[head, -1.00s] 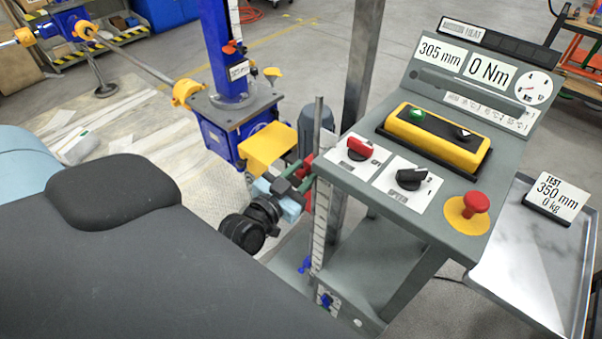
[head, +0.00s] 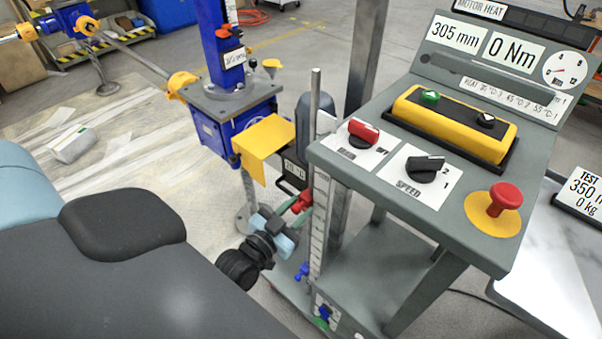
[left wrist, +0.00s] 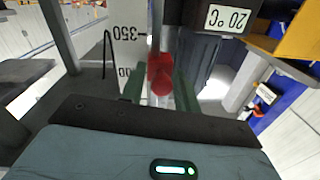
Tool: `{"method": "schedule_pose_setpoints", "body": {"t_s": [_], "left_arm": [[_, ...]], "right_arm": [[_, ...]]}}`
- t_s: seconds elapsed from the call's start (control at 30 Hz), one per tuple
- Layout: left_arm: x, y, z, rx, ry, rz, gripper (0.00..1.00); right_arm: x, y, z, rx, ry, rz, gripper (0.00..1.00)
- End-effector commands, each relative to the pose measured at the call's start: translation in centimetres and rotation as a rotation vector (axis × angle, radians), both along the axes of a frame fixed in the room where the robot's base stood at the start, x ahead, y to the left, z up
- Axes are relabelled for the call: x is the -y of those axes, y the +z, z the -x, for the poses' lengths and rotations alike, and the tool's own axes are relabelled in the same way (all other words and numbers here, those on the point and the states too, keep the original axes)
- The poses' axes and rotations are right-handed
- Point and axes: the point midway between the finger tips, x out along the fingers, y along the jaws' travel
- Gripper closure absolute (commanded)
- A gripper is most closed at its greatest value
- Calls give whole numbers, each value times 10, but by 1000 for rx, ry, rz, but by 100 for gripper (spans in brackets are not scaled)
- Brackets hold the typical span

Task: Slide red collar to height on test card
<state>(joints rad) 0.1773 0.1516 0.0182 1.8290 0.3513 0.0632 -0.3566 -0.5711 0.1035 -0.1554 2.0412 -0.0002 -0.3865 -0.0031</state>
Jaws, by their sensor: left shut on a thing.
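The red collar (head: 303,200) sits on the upright rod beside the white scale strip (head: 319,228) on the left of the grey console. My left gripper (head: 297,208) reaches it from the lower left, its green fingers on either side of it. In the left wrist view the red collar (left wrist: 160,74) is between the two green fingers (left wrist: 159,87), which are shut on it. The test card (head: 586,197), at the right on a metal tray, reads TEST 350 mm, 0 kg. My right gripper is not in view.
The console display (head: 457,38) reads 305 mm and 0 Nm. A yellow button box (head: 450,125), red and black knobs and a red stop button (head: 504,198) are on the console. A blue marker (head: 302,271) is lower on the scale. The blue screw jack (head: 222,125) stands behind.

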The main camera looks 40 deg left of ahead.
Motion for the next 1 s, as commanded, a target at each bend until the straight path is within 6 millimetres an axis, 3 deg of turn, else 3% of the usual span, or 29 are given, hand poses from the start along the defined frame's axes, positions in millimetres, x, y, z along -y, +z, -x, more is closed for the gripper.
{"method": "schedule_pose_setpoints", "body": {"t_s": [0.03, 0.17, 0.6, 0.63, 0.67, 1.0], "left_arm": [[-5, -15, 2, -12, 5, -14, 100], [-5, -25, 1, -11, 6, -13, 100], [-5, -27, 1, -8, 6, -12, 100], [-5, -27, 1, -8, 6, -12, 65], [-5, -27, 1, -8, 5, -11, 61], [-2, -27, 5, -7, 3, -5, 58]], "right_arm": [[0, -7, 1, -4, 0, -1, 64], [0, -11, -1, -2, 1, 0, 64], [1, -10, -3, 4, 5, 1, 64], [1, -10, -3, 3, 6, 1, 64], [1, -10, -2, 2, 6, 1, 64], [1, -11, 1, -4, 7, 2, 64]]}}
